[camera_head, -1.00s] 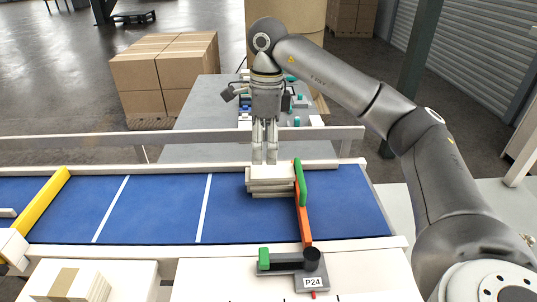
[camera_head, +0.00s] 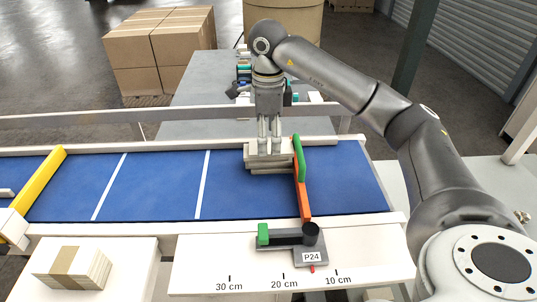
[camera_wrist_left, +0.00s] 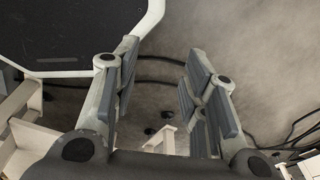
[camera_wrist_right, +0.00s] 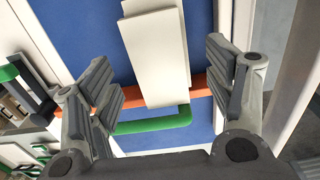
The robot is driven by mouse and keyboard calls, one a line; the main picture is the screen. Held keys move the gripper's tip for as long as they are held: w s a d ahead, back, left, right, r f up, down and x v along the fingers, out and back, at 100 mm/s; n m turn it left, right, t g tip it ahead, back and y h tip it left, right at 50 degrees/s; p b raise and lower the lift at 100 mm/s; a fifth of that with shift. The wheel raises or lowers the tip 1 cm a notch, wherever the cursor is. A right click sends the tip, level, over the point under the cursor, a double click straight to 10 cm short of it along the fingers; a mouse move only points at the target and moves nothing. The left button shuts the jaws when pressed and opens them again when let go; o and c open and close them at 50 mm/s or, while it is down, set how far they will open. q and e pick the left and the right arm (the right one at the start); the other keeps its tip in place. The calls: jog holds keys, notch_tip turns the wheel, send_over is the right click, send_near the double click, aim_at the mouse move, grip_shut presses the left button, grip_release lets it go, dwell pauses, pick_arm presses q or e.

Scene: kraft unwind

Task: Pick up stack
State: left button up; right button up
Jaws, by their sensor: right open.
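A stack of flat white pieces (camera_head: 262,164) lies on the blue conveyor belt (camera_head: 250,200), against the orange and green stop bar (camera_head: 301,175). The right gripper (camera_head: 269,150) points down at the stack from above, its fingertips at the stack's far part. In the right wrist view the stack (camera_wrist_right: 158,55) shows between the two open fingers (camera_wrist_right: 163,85), with a gap on each side. Its upper pieces are slightly fanned. The left gripper (camera_wrist_left: 160,95) shows only in the left wrist view, open and empty, above the floor.
A yellow bar (camera_head: 40,183) crosses the belt at the left. A banded stack (camera_head: 72,268) lies on a white surface in front. A P24 fixture (camera_head: 290,238) stands at the belt's near edge. A rail (camera_head: 180,117) runs behind the belt.

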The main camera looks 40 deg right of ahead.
aim_at(269, 145)
jog(key=shift+d+f+p, duration=0.15)
jog(key=shift+f+p, duration=0.35)
jog(key=shift+f, duration=1.35)
jog(key=shift+c, duration=0.4)
jog(key=c, duration=1.1)
jog(key=shift+w, duration=0.1)
jog(key=shift+r, duration=0.2)
